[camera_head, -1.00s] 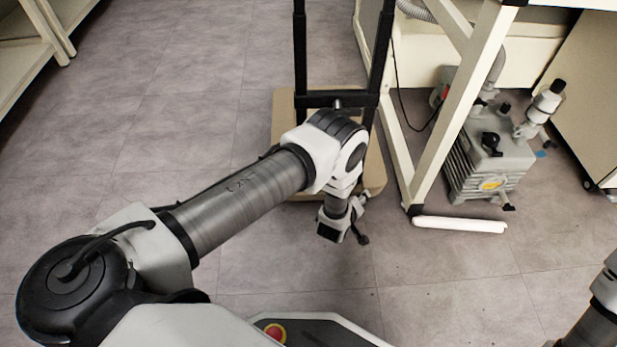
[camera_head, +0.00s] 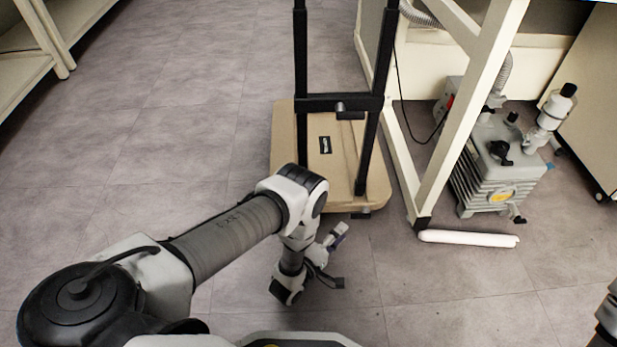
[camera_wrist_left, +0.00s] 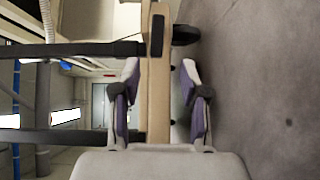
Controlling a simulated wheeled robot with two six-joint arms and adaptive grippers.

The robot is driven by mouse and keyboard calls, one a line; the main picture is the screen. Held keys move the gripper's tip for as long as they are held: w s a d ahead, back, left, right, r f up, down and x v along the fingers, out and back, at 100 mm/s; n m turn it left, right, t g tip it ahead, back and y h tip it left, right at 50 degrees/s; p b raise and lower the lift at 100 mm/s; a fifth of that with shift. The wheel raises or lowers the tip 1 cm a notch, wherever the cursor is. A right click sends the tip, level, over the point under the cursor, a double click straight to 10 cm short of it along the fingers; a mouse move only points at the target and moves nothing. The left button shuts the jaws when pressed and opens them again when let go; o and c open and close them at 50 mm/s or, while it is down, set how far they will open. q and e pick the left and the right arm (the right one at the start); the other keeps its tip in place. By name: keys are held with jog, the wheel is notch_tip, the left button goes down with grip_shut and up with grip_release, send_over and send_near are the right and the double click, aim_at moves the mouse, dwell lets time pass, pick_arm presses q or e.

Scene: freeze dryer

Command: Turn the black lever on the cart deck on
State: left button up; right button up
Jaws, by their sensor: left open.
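The cart has a beige deck (camera_head: 285,135) and a tall black frame (camera_head: 300,60). A small black piece with a pale mark (camera_head: 326,145) lies on the deck; I cannot tell whether it is the lever. My left gripper (camera_head: 338,259) is open and empty, low in front of the deck's near edge. In the left wrist view its fingers (camera_wrist_left: 160,68) stand apart, with the deck (camera_wrist_left: 158,105) seen edge-on in line between them. A black patch (camera_wrist_left: 157,35) shows on that edge; I cannot tell what it is.
A grey pump (camera_head: 500,165) is further right. The floor left of the cart is clear.

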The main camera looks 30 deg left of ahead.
pick_arm(q)
jog(key=s+a+r+m+g+y+p, duration=0.1)
jog(key=s+r+m+g+p, duration=0.2)
jog(key=r+p, duration=0.6)
jog(key=s+a+r+m+g+p, duration=0.1)
jog(key=s+r+m+g+p, duration=0.2)
jog(key=r+p, duration=0.7)
jog(key=s+a+r+m+g+y+p, duration=0.1)
jog(key=s+r+m+g+p, duration=0.1)
jog(key=r+p, duration=0.8)
jog(key=shift+s+a+m+g+y, duration=0.3)
jog(key=shift+s+a+m+g, duration=0.1)
jog(key=shift+s+g, duration=0.5)
jog(key=shift+s+d, duration=0.1)
